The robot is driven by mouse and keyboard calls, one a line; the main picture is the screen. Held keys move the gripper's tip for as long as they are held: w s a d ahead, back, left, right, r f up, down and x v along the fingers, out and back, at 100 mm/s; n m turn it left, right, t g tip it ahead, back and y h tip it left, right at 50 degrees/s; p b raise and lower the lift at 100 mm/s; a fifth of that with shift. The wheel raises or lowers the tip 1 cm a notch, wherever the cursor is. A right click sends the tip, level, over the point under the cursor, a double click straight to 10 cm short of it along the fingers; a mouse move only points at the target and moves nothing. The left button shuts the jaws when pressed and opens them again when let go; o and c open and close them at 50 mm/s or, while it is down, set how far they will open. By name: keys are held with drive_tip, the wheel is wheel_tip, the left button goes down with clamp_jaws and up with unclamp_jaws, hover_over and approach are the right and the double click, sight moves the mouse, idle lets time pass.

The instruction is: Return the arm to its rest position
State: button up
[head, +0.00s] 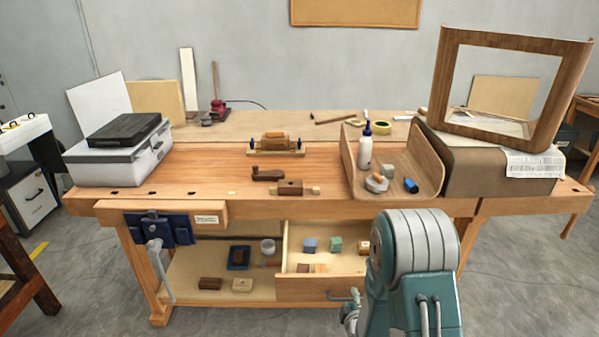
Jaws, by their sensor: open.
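My arm, teal with a grey ribbed cover, rises at the bottom right of the head view, in front of the bench. My gripper (348,303) shows only in part at the left side of the arm, low before the front of the open drawer (310,289). It is open, and I see nothing held in it. The rest of it is hidden behind my arm or cut off by the frame.
The wooden workbench (215,172) spans the view, with a blue vise (160,230) at its front left. A bent-wood tray (425,155) holds a white bottle (365,152). A wooden frame (446,75) stands at right. Open floor (530,265) lies right of my arm.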

drive_tip(key=s+r+m+g, duration=0.2)
drive_tip(key=s+r+m, duration=0.2)
drive_tip(key=r, duration=0.6)
drive_tip(key=s+r+m+g, duration=0.2)
drive_tip(key=s+r+m, duration=0.15)
drive_tip(key=r, duration=0.65)
drive_tip(key=s+r+m+g, duration=0.2)
drive_tip(key=s+r+m, duration=0.1)
drive_tip(key=s, duration=0.7)
drive_tip(key=s+r+m+g, duration=0.2)
drive_tip(key=s+r+m, duration=0.2)
drive_tip(key=s, duration=0.7)
wheel_tip(320, 180, up, 2)
drive_tip(key=shift+d+r, duration=0.1)
drive_tip(key=shift+d, duration=0.3)
